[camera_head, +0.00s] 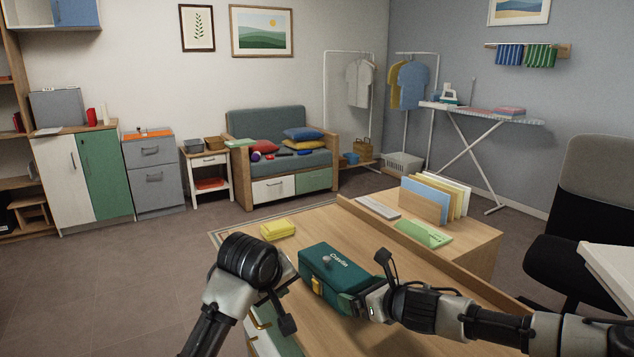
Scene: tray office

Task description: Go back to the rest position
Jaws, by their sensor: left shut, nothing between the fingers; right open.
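My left gripper (286,322) is at the front left of the wooden desk, left of a teal box (335,270). Its fingers are small and dark here; it is shut and holds nothing that I can see. My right gripper (381,298) is open at the right side of the teal box. Whether its fingers touch the box I cannot tell. My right forearm hides part of the desk's front.
A yellow block (278,229) lies at the desk's far left corner. An office chair (585,215) stands at right. Floor at left is clear.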

